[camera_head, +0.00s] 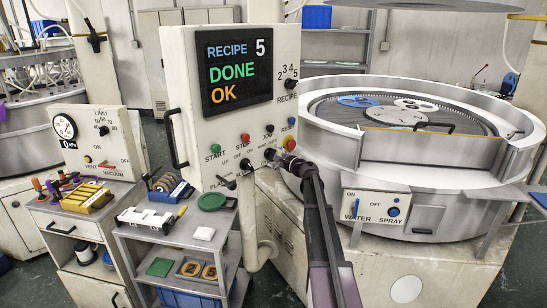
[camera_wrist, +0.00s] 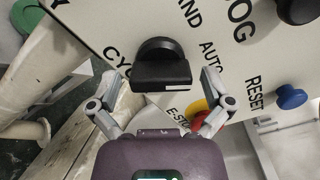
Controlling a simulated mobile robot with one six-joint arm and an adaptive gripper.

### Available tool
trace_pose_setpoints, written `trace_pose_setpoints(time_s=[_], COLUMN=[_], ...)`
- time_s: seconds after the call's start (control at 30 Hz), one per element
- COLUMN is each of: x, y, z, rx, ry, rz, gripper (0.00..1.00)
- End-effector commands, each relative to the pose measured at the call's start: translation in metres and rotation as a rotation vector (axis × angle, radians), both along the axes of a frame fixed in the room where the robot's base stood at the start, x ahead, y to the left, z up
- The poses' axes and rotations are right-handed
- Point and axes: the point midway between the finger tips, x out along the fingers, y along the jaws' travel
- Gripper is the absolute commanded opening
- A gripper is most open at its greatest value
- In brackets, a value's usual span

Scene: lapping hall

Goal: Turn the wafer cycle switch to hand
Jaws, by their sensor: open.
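The wafer cycle switch (camera_wrist: 158,66) is a black rotary knob with a raised bar, on the pale control panel (camera_head: 180,60). In the wrist view part of a "CYC" label is beside it, and the words HAND and AUTO lie to its right. A small white mark shows on the bar; I cannot tell which word it points to. My gripper (camera_wrist: 163,80) is open, with one finger on each side of the knob's bar. No clear contact shows. In the head view my gripper (camera_head: 283,160) is at the panel's lower right, by the knob (camera_head: 270,153).
A yellow and red emergency stop (camera_wrist: 203,115) is close to my right finger. A blue reset button (camera_wrist: 290,97) and a black jog knob (camera_wrist: 298,10) are further right. The panel's screen (camera_head: 236,68) reads DONE OK. The round lapping machine (camera_head: 400,165) stands at the right.

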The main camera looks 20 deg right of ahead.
Motion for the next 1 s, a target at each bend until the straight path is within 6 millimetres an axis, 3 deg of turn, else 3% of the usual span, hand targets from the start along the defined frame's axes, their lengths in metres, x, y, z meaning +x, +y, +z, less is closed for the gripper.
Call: trace_pose_setpoints(time_s=[0.17,0.4,1.0], x=[-0.0001,-0.0005,0.0001], y=[0.0001,-0.0014,-0.0014], z=[0.0000,0.0000,0.0001], rx=[0.000,0.000,-0.100], ry=[0.000,0.000,-0.039], rz=[0.000,-0.001,-0.001], gripper=[1.00,0.29,0.27])
